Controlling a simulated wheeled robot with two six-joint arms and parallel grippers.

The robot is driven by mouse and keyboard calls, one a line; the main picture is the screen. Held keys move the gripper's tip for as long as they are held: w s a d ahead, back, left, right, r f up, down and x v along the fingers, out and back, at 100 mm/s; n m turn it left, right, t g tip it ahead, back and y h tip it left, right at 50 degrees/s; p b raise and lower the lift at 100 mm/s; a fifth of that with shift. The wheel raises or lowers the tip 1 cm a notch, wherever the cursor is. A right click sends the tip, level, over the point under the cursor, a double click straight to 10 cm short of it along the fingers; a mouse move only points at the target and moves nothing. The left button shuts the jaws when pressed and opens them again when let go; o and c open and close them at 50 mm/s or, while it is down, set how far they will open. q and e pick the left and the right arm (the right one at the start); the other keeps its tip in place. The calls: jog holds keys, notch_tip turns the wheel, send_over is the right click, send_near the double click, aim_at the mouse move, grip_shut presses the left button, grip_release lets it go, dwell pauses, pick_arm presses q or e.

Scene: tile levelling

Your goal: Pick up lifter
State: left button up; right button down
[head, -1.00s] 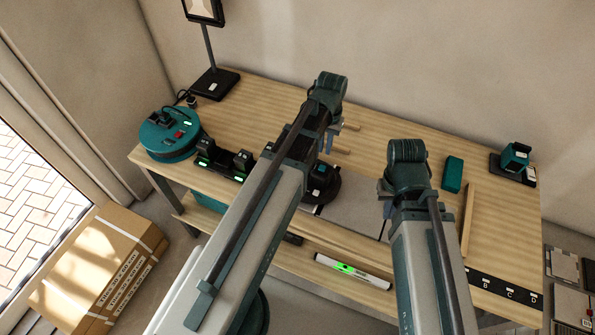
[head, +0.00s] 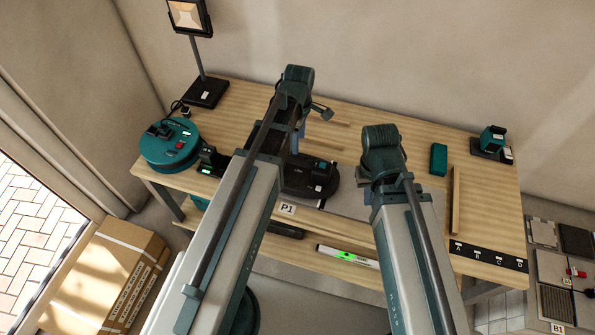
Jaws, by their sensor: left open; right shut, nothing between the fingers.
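The lifter seems to be the black round device (head: 318,182) with a small block on top, lying on the wooden table behind the P1 label. My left arm hides its left side. My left gripper (head: 304,128) is open above the table, just behind the lifter in the head view, and appears apart from it. Its fingers are partly hidden by my arm. My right gripper (head: 368,188) is shut and empty, to the right of the lifter over a grey slab (head: 345,204). Its fingertips are largely hidden by my wrist.
A teal cable reel (head: 168,146) and a lamp (head: 205,92) stand at the left. A teal box (head: 438,159), a wooden strip (head: 455,200) and a teal device (head: 492,139) are at the right. A green-lit level (head: 346,255) lies below the front edge. The back middle is fairly clear.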

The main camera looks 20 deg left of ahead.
pick_arm(q)
jog(key=shift+f, duration=0.1)
pick_arm(e)
jog(key=shift+f, duration=0.1)
pick_arm(q)
jog(key=b, duration=0.9)
send_over(301, 171)
jog(key=f, duration=0.8)
jog(key=shift+s+a+f, duration=0.1)
jog(key=shift+a+f, duration=0.2)
jog(key=shift+a, duration=0.05)
pick_arm(e)
notch_tip(301, 171, down, 9)
jog(key=shift+r, duration=0.2)
pick_arm(q)
jog(key=f+b, duration=0.3)
jog(key=f, duration=0.1)
jog(key=shift+d+b, duration=0.3)
jog(key=shift+b, duration=0.1)
pick_arm(e)
notch_tip(301, 171, down, 4)
jog(key=shift+f, duration=0.1)
pick_arm(q)
jog(key=shift+f+b, duration=0.5)
pick_arm(e)
jog(key=shift+f, duration=0.45)
pick_arm(q)
jog(key=shift+f, duration=0.25)
pick_arm(e)
jog(key=shift+f, duration=0.25)
